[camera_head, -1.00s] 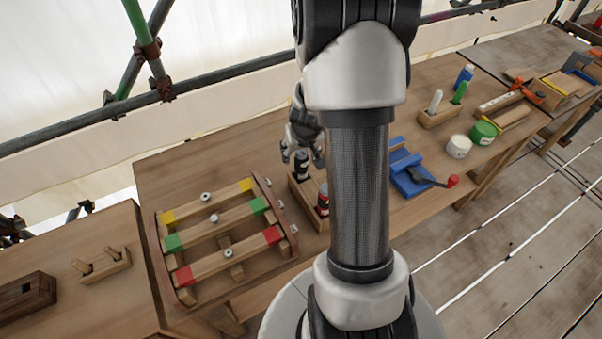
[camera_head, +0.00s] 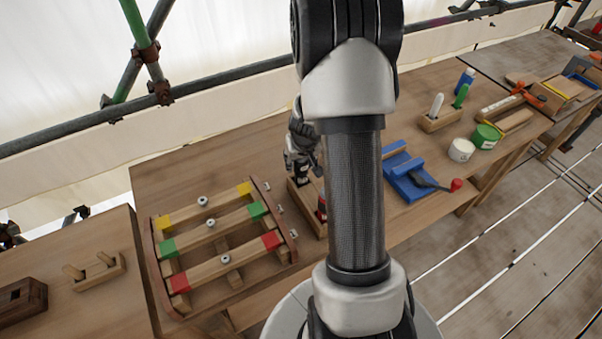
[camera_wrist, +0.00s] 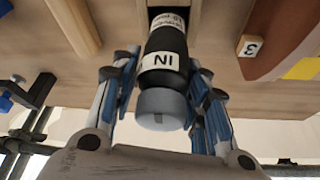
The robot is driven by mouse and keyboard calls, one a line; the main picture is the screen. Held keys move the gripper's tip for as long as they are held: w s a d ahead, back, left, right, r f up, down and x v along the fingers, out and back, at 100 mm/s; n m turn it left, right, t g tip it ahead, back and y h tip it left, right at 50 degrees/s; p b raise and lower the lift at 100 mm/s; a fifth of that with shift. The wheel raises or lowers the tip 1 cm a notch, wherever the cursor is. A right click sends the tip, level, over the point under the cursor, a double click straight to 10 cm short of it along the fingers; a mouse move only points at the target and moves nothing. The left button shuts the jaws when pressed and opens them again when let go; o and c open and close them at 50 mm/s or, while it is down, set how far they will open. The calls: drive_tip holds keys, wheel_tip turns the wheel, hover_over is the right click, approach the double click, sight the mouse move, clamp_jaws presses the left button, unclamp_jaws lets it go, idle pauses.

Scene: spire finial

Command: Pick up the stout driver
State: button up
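A thick black driver handle (camera_wrist: 166,52) with a grey end cap and a white label reading "IN" stands in a wooden holder; I take it as the stout driver. In the head view only a dark bit of this driver (camera_head: 302,183) shows below my gripper (camera_head: 303,165). In the wrist view my gripper (camera_wrist: 163,100) has its blue-padded fingers on either side of the driver, with small gaps visible on both sides. The fingers are open. The driver's lower end is hidden in the holder.
The wooden holder (camera_head: 300,199) also holds a red-and-black driver (camera_head: 322,208), partly behind my arm. A slatted wooden frame (camera_head: 215,242) with yellow, green and red marks lies to the left. A blue tray (camera_head: 408,188) lies to the right.

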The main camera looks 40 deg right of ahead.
clamp_jaws()
drive_tip(key=shift+r, duration=0.1)
idle(0.4)
